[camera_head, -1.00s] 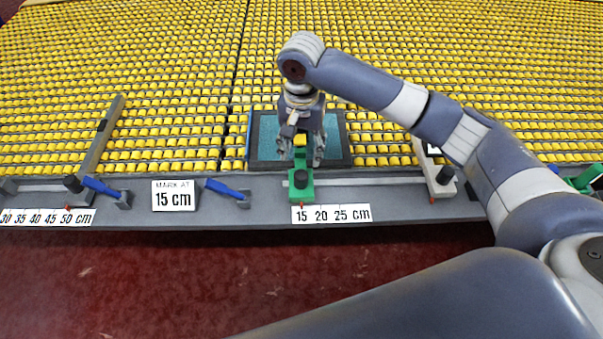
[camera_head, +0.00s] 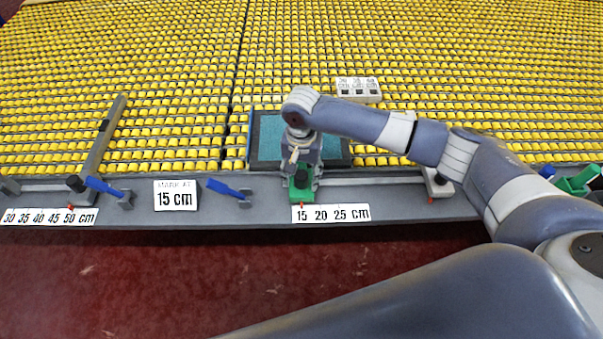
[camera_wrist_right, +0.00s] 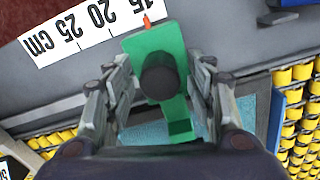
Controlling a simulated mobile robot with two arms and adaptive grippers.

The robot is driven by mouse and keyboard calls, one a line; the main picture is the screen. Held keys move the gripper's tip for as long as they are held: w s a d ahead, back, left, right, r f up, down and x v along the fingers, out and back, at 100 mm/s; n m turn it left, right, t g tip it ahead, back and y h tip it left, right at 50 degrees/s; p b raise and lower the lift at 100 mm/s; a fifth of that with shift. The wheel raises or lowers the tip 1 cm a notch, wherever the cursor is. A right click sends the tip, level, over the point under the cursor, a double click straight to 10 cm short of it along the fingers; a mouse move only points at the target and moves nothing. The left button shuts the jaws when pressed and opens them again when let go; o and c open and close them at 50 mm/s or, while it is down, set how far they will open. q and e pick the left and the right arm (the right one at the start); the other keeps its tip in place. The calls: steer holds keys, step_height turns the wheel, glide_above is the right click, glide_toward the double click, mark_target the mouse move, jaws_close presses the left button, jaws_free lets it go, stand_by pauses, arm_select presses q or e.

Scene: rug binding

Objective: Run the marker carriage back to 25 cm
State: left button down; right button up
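The green marker carriage (camera_head: 300,194) with a black knob sits on the rail at the bench's front edge. Its orange pointer is at the 15 end of the right-hand scale (camera_head: 345,213), marked 15, 20 and 25 cm. My right gripper (camera_head: 302,168) is down over the carriage and hides its rear part. In the right wrist view, the gripper (camera_wrist_right: 162,75) is open, one finger on each side of the green carriage (camera_wrist_right: 150,47); small gaps seem to remain, and the black knob (camera_wrist_right: 160,75) is between the fingers. My left gripper is not in view.
A grey slider (camera_head: 438,184) sits right of the carriage on the rail. A "MARK AT 15 cm" card (camera_head: 176,195) and blue-handled levers (camera_head: 228,188) stand to the left. A teal pad (camera_head: 270,138) lies behind. The rail between carriage and grey slider looks clear.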

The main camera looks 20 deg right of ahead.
jaws_close()
steer(key=shift+s+d+r+p, duration=0.1)
steer(key=shift+s+d+p, duration=0.05)
steer(key=shift+d+p, duration=0.4)
steer(key=shift+s+d+r+p, duration=0.1)
steer(key=shift+s+d+p, duration=0.05)
steer(key=shift+d+p, duration=0.35)
steer(key=d+p, duration=0.1)
steer(key=s+d+p, duration=0.1)
steer(key=d, duration=0.1)
steer(key=d+p, duration=0.2)
steer(key=shift+s+d, duration=0.1)
steer(key=shift+s, duration=0.2)
steer(key=shift+s+d+f+p, duration=0.1)
steer(key=shift+s+d+p, duration=0.1)
steer(key=shift+d+p, duration=0.3)
steer(key=shift+s+d+f+p, duration=0.15)
steer(key=shift+d+p, duration=0.1)
steer(key=shift+d, duration=0.7)
steer(key=shift+c, duration=0.9)
jaws_free()
steer(key=shift+o, duration=1.2)
steer(key=shift+s+d, duration=0.1)
